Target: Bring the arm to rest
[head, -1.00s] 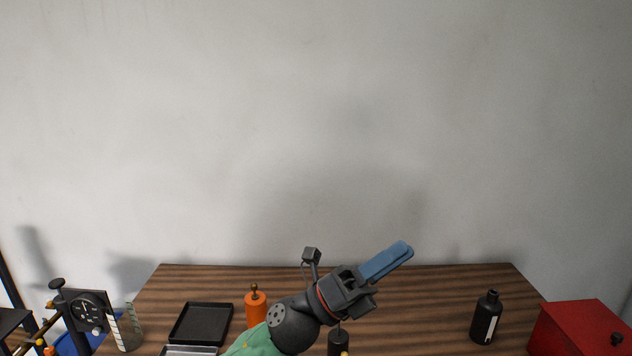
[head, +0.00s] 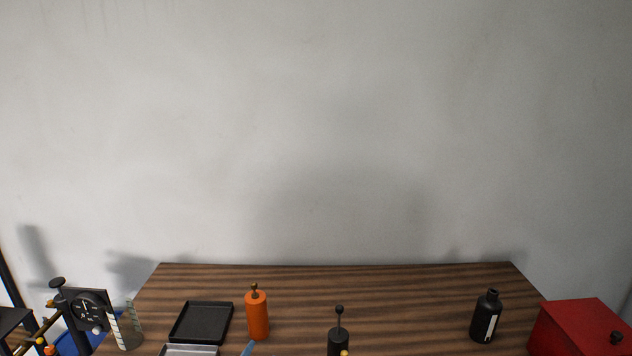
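Only a small blue fingertip of my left gripper (head: 248,348) shows, at the bottom edge of the head view, just left of the orange cylinder's base. The rest of that gripper and its arm are below the picture, so its opening is hidden. Nothing held can be seen. My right gripper is not in view.
On the wooden table (head: 420,300) stand an orange cylinder (head: 257,316), a black knobbed cylinder (head: 338,343), a black bottle (head: 486,316) and a black tray (head: 202,322). A red box (head: 575,332) is right, a striped glass (head: 130,335) left. The centre-right tabletop is clear.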

